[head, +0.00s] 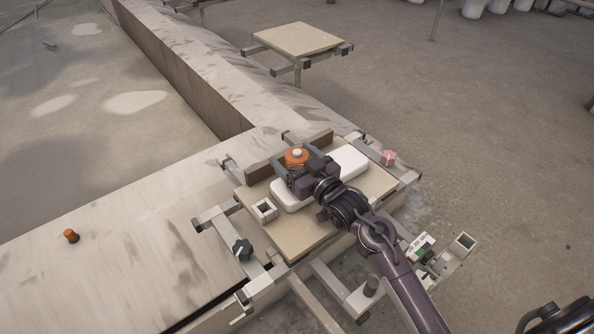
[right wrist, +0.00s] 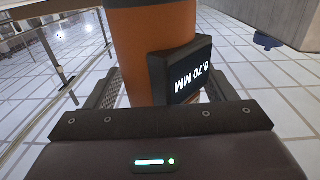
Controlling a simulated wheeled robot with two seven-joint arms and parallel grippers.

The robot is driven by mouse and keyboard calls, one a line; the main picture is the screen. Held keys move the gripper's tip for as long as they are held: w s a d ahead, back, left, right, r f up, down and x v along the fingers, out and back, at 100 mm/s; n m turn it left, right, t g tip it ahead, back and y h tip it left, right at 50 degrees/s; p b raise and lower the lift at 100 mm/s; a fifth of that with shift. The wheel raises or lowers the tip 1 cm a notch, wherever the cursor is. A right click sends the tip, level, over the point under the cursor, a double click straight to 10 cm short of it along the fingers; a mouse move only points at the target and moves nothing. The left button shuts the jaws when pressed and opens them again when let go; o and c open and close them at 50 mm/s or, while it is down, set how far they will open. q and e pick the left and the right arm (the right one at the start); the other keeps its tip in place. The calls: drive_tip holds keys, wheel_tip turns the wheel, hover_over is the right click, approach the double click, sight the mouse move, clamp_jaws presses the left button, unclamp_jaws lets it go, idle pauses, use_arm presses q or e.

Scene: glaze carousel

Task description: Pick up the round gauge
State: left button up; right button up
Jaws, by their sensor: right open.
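The round gauge (head: 296,155) is an orange cylinder with a pale top, at the board in the middle of the head view. In the right wrist view the gauge (right wrist: 152,50) stands large in front of me, with a dark display reading 0.70 MM on its side. My right gripper (head: 298,168) is open, with its fingers on either side of the gauge. In the right wrist view the fingers of my right gripper (right wrist: 160,88) flank the cylinder; whether they touch it I cannot tell. The gauge's base is hidden.
A white rounded bar (head: 348,162) lies beneath my gripper on the tan board (head: 305,238). A pink block (head: 389,157) sits at the board's right corner, and a hollow square block (head: 264,209) at its left. A small orange piece (head: 71,236) stands on the bench far left.

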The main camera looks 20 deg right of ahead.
drive_tip(key=shift+w+a, duration=0.1)
drive_tip(key=shift+w, duration=0.35)
drive_tip(key=c, duration=1.1)
drive_tip(key=shift+o, duration=0.2)
drive_tip(key=shift+r, duration=0.1)
